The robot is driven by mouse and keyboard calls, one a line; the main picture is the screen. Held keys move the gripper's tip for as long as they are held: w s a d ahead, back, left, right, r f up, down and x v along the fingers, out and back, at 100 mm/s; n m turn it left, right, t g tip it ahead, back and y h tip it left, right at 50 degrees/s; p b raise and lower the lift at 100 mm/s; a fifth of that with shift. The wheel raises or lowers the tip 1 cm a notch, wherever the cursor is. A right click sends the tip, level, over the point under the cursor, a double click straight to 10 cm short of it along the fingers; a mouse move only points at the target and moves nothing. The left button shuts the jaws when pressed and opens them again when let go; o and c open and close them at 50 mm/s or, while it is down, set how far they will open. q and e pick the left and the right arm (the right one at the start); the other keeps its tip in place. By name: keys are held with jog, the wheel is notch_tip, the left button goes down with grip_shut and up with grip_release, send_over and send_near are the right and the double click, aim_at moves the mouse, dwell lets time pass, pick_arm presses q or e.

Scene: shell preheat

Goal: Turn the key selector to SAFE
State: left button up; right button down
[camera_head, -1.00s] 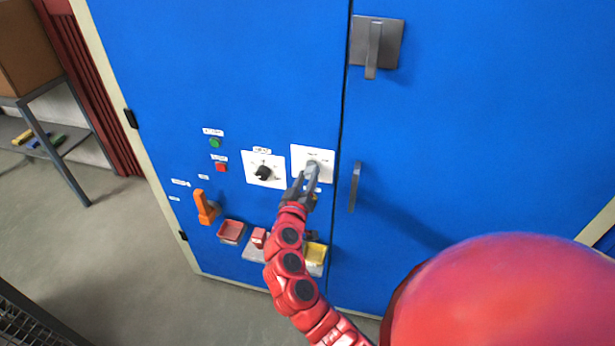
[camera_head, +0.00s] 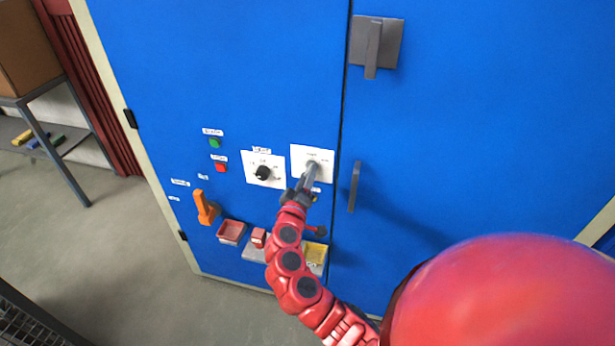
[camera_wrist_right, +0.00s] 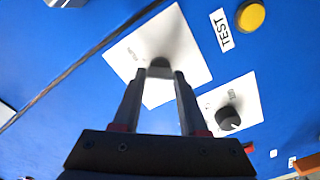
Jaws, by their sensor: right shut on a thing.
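The key selector (camera_wrist_right: 160,66) is a small dark grey piece on a white plate (camera_head: 324,154) with small lettering I cannot read. My right gripper (camera_head: 312,167) reaches up to this plate on the blue cabinet door. In the right wrist view my right gripper (camera_wrist_right: 165,74) has its two fingertips on either side of the selector, shut on it. The fingers hide most of the selector in the head view, so its exact setting cannot be told. My left gripper is not in view.
A black rotary knob (camera_head: 263,172) on another white plate is left of the selector. Green (camera_head: 215,143) and red (camera_head: 221,168) buttons and an orange handle (camera_head: 205,207) are further left. Trays (camera_head: 232,231) sit below. A grey door handle (camera_head: 354,187) is close on the right.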

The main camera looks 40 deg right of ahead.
jog(key=shift+n+p, duration=0.75)
jog(key=shift+n, duration=2.95)
jog(key=shift+c, duration=2.2)
grip_release()
jog(key=b+v, duration=0.3)
jog(key=v, duration=1.4)
jog(key=shift+s+b, duration=0.2)
jog(key=shift+b, duration=0.1)
jog(key=shift+a, duration=0.15)
